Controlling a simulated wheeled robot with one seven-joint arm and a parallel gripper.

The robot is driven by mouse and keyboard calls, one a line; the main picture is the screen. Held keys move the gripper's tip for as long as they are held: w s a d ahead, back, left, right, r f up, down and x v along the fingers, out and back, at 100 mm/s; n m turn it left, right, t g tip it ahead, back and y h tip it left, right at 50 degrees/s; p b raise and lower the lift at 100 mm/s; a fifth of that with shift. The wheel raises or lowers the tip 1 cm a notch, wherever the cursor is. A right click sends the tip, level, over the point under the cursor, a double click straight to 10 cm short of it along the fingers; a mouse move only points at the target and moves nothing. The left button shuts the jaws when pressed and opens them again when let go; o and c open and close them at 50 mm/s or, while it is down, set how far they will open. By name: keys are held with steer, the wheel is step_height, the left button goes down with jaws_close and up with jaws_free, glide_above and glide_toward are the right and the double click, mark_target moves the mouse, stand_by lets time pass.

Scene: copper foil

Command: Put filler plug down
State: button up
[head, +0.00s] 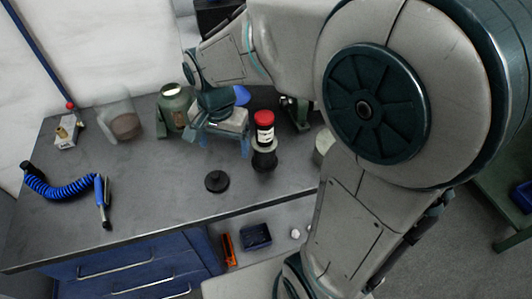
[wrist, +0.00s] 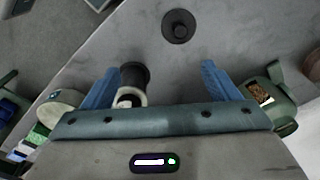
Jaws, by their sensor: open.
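A dark round plug with a raised knob (head: 216,181) lies flat on the grey workbench (head: 150,215); I take it to be the filler plug. It also shows at the top of the wrist view (wrist: 180,26), beyond the fingertips and apart from them. My gripper (head: 218,146) is over the bench behind the plug. In the wrist view my gripper (wrist: 160,76) has its two blue fingers wide apart, with nothing held between them.
A red-capped bottle (head: 264,130) in a dark holder stands close right of my gripper. A green container (head: 173,108) stands close left. A clear vessel (head: 120,120) and coiled blue hose (head: 65,187) are farther left. The front middle of the bench is clear.

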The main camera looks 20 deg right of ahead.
steer(key=s+d+r+n+t, duration=0.2)
steer(key=s+d+r+n, duration=0.1)
steer(key=s+d+n, duration=0.4)
steer(key=s+d, duration=0.1)
steer(key=s, duration=0.2)
steer(key=shift+d, duration=0.25)
